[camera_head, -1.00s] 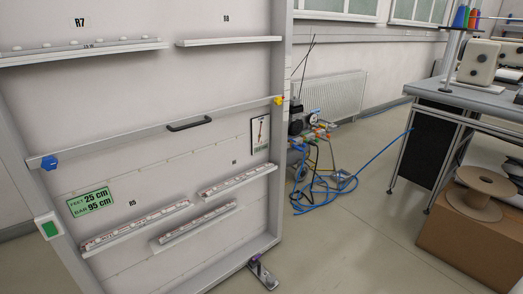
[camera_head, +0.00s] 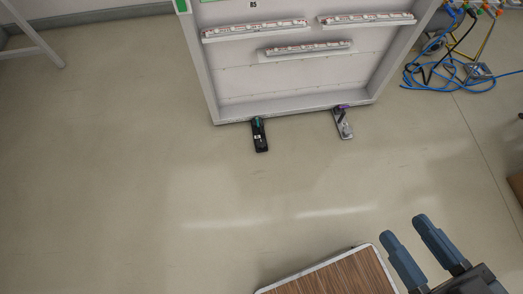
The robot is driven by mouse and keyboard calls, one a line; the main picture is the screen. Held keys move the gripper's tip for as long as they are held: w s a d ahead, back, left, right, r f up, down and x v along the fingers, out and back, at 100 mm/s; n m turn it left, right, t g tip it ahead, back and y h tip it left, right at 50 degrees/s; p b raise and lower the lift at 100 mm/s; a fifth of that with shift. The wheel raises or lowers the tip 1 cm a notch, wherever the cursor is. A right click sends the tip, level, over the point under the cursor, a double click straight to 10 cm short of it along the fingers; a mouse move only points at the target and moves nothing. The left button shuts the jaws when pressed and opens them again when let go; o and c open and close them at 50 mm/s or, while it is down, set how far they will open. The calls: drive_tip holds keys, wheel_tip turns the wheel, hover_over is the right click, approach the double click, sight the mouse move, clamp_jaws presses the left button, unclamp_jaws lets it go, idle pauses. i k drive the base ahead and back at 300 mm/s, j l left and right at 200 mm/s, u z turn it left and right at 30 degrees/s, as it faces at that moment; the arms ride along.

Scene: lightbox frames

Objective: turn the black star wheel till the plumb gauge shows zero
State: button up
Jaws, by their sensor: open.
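The lightbox frame (camera_head: 292,107) stands at the top of the view, its lower part showing. At its bottom edge are a black foot with a teal part on top (camera_head: 259,134) and a grey foot with a purple part on top (camera_head: 343,124). I cannot make out a black star wheel on either foot; they are small in the picture. The plumb gauge is out of view. My gripper (camera_head: 404,229) is at the lower right, open and empty, its two blue-grey fingers apart. It is well away from both feet.
A wood-topped surface with a pale rim (camera_head: 335,275) is at the bottom, left of my gripper. Blue hoses (camera_head: 447,78) and cables lie on the floor at the upper right. The floor (camera_head: 130,170) before the frame and to the left is clear.

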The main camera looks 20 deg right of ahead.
sight(260, 143)
drive_tip(key=i+j+z, duration=0.15)
drive_tip(key=i+j, duration=0.2)
drive_tip(key=i+j+z, duration=0.2)
drive_tip(key=i+j, duration=0.2)
drive_tip(key=i+j+z, duration=0.15)
drive_tip(key=i+j, duration=0.25)
drive_tip(key=i+j+z, duration=0.2)
drive_tip(key=i+j, duration=0.15)
drive_tip(key=j, duration=0.15)
drive_tip(key=i+j+z, duration=0.15)
drive_tip(key=i+j, duration=0.15)
drive_tip(key=j, duration=0.25)
